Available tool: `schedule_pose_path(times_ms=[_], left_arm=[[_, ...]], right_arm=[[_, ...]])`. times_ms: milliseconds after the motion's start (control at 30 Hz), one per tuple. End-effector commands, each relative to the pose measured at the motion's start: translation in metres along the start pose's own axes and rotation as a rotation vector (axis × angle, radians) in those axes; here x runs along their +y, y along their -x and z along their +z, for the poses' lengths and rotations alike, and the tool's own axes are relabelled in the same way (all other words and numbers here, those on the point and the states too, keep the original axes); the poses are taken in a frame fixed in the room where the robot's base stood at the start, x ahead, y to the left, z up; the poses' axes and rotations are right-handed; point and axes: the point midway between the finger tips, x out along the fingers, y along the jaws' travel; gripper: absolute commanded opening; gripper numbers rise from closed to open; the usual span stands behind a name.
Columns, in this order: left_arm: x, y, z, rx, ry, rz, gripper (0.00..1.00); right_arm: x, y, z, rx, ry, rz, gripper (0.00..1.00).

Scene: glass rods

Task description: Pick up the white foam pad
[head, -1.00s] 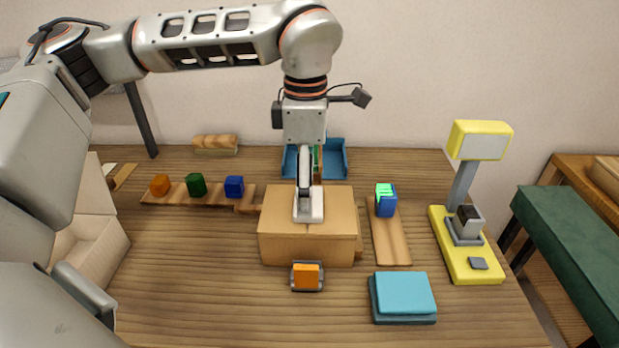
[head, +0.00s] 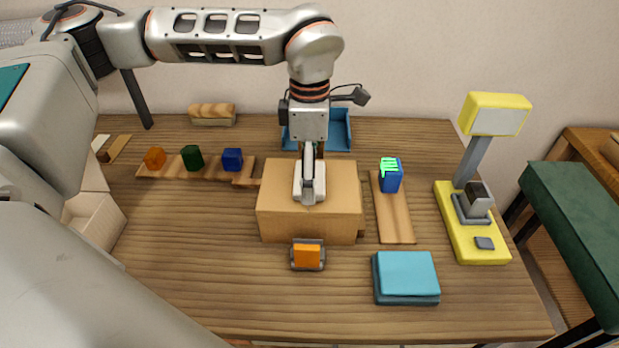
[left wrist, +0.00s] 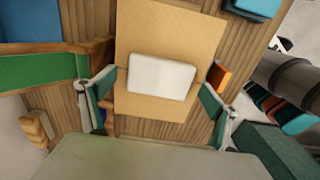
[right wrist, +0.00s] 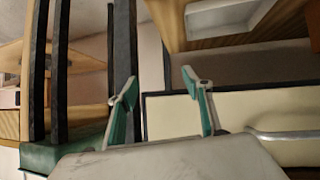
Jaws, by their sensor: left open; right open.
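The white foam pad (left wrist: 162,77) lies flat on top of a cardboard box (left wrist: 150,107). In the head view the pad (head: 320,188) is partly hidden behind my left gripper (head: 309,186). The left gripper points down over the box. In the left wrist view my left gripper (left wrist: 160,84) is open, with one finger on either side of the pad and gaps between. I cannot tell how high its fingertips are above the box top. My right gripper (right wrist: 160,80) is open and empty in the right wrist view, away from the pad; it is not visible in the head view.
An orange block (head: 307,255) in a grey holder stands before the box. Right are a blue block (head: 390,178) on a wooden strip, teal pads (head: 405,275) and a yellow lamp-like device (head: 472,230). A blue tray (head: 338,132) stands behind. The table's front left is clear.

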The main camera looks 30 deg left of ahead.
Motion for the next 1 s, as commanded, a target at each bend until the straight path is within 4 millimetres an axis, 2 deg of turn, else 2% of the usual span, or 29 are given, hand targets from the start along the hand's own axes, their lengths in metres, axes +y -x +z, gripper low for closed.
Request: schedule_pose_path(times_ms=[267, 400, 767, 1000], left_arm=[[0.000, -0.004, 0.000, -0.001, -0.001, 0.000, 0.89], [0.000, -0.004, 0.000, -0.001, 0.000, 0.000, 0.55], [0.000, -0.004, 0.000, 0.000, 0.000, 0.000, 0.54], [0.001, 0.011, 0.001, -0.002, 0.000, 0.003, 0.54]], right_arm=[[0.001, 0.000, -0.006, 0.010, 0.000, 0.002, 0.50], [0.001, 0.000, -0.006, 0.010, 0.000, 0.002, 0.50], [0.001, -0.001, -0.004, 0.006, 0.000, 0.002, 0.50], [0.000, -0.001, -0.002, 0.003, -0.001, 0.001, 0.50]])
